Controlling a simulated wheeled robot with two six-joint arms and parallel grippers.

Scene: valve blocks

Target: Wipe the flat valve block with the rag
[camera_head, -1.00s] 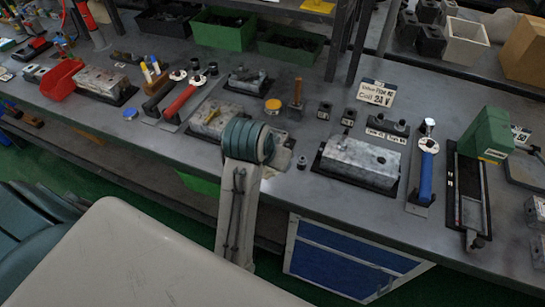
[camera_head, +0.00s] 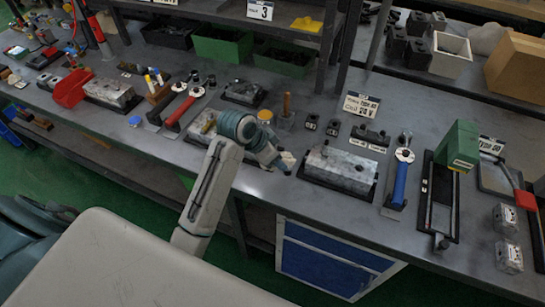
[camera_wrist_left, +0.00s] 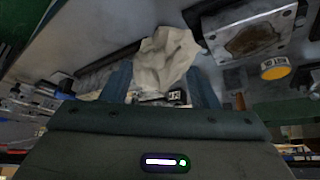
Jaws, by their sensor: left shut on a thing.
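My left gripper (camera_head: 281,164) is shut on a crumpled cream rag (camera_head: 289,158), held just left of a long metal block on the bench. The left wrist view shows the rag (camera_wrist_left: 167,57) bunched between the fingers (camera_wrist_left: 160,90). The flat valve block (camera_wrist_left: 252,32), grey metal with a dark brown stain on its face, lies at the upper right of that view, apart from the rag. In the head view this flat block (camera_head: 200,126) is partly hidden behind my left wrist. My right gripper is not in view.
The long metal block (camera_head: 340,170) sits right of my gripper, with a blue-handled wrench (camera_head: 399,182) beyond it. A yellow tin (camera_head: 265,115) and an upright wooden-handled tool (camera_head: 286,108) stand behind my wrist. Bare bench shows along the front edge.

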